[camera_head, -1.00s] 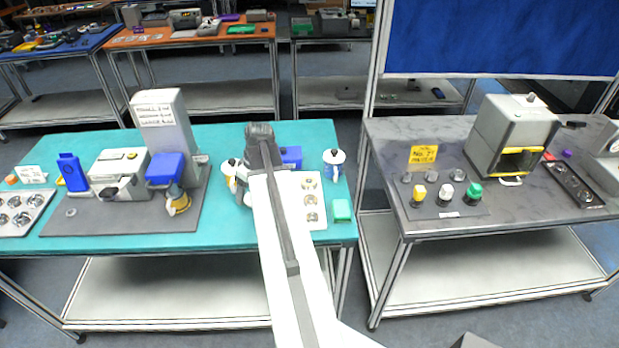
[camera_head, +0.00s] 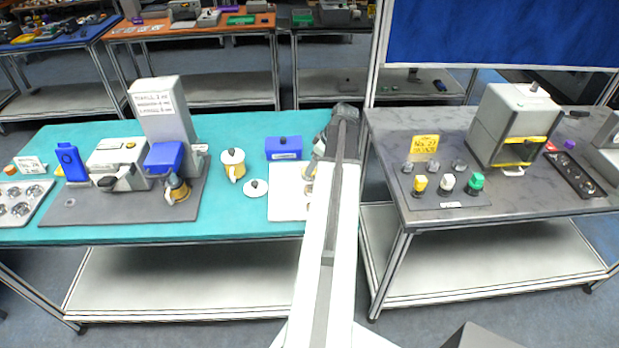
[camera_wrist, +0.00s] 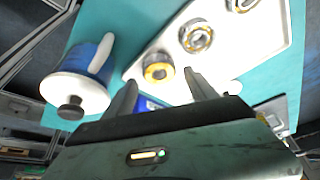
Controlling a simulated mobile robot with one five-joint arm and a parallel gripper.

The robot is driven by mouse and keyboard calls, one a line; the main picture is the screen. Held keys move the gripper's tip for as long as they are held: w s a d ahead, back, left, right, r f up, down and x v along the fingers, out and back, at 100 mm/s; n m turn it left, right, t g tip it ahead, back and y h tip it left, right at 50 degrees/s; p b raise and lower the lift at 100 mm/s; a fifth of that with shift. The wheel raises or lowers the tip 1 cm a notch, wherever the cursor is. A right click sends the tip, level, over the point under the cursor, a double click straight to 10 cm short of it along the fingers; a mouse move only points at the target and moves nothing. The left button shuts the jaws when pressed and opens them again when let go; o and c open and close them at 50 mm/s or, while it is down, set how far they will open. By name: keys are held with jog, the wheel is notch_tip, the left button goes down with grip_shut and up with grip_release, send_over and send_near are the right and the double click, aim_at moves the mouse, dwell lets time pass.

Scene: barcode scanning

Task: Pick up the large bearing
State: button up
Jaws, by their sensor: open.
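A white tray (camera_head: 286,206) lies on the teal table, its right part hidden behind my arm in the head view. In the wrist view the tray (camera_wrist: 222,62) holds several metal ring bearings. The nearest bearing (camera_wrist: 158,67) has a yellowish ring and sits just beyond my fingertips. A second bearing (camera_wrist: 196,36) looks slightly larger and lies farther up the tray. A third bearing (camera_wrist: 241,4) is cut off by the top edge. I cannot tell for certain which is the large one. My gripper (camera_wrist: 160,82) is open, with nothing between its fingers.
A blue mug with a white lid (camera_wrist: 78,88) stands left of my fingers in the wrist view. A blue box (camera_head: 284,149), a yellow-and-white mug (camera_head: 233,166) and a loose white lid (camera_head: 256,188) are near the tray. A grey table (camera_head: 420,218) stands to the right.

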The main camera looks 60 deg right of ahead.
jog(key=b+x, duration=0.3)
jog(key=x, duration=0.1)
jog(key=shift+d+f+b, duration=0.15)
jog(key=shift+f+b, duration=0.15)
jog(key=shift+f, duration=0.1)
jog(key=shift+r, duration=0.2)
jog(key=shift+w, duration=0.1)
jog(key=c, duration=1.4)
